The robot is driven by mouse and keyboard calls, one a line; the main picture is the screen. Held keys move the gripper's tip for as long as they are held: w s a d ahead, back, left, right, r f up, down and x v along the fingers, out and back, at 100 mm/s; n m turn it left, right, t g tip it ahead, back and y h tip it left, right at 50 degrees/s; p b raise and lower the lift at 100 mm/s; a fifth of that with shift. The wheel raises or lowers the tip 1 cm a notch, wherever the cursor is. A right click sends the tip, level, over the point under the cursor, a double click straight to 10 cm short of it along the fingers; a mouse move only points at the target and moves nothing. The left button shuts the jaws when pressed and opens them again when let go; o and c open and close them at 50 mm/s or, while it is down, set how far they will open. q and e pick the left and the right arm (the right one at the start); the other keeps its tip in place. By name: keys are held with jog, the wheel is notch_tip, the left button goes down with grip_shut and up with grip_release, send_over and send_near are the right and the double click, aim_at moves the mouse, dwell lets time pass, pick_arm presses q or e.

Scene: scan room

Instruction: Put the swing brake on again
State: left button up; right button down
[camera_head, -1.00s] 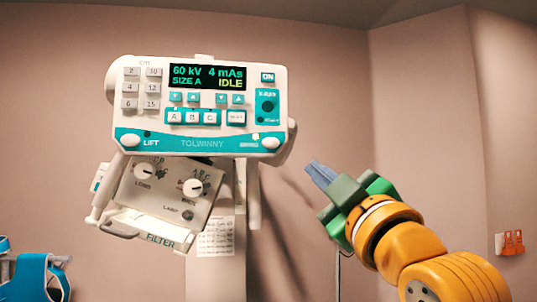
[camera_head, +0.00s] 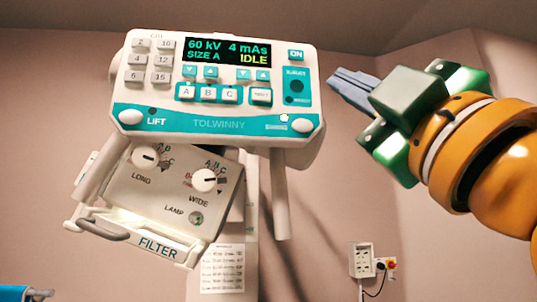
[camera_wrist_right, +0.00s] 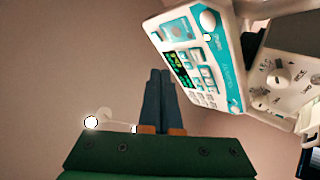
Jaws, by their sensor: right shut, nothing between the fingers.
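The white and teal control head (camera_head: 190,124) reads 60 kV, 4 mAs, SIZE A and IDLE. It has a white knob marked LIFT (camera_head: 131,117) at lower left and a similar white knob (camera_head: 301,122) at lower right. A small label beside the right knob is too small to read, so I cannot tell which part is the swing brake. A small lamp (camera_head: 284,118) near that knob looks lit. My right gripper (camera_head: 335,82) is shut and empty, its blue-grey fingers just right of the head, apart from it. The wrist view shows the closed fingers (camera_wrist_right: 160,76) too. My left gripper is out of view.
The collimator box (camera_head: 165,195) with LONG and WIDE dials and a FILTER tray hangs below the head. A wall socket (camera_head: 362,260) is at lower right. A white round part (camera_wrist_right: 91,122) with a bright spot shows left of the fingers in the wrist view.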

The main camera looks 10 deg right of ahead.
aim_at(303, 126)
jog(key=shift+w+a+f+p, duration=0.15)
jog(key=shift+w+p, duration=0.75)
jog(key=shift+w, duration=1.6)
jog(key=shift+w+a+p, duration=0.1)
jog(key=shift+w+p, duration=0.75)
jog(key=shift+w, duration=1.6)
jog(key=shift+s, duration=0.1)
jog(key=shift+w, duration=0.45)
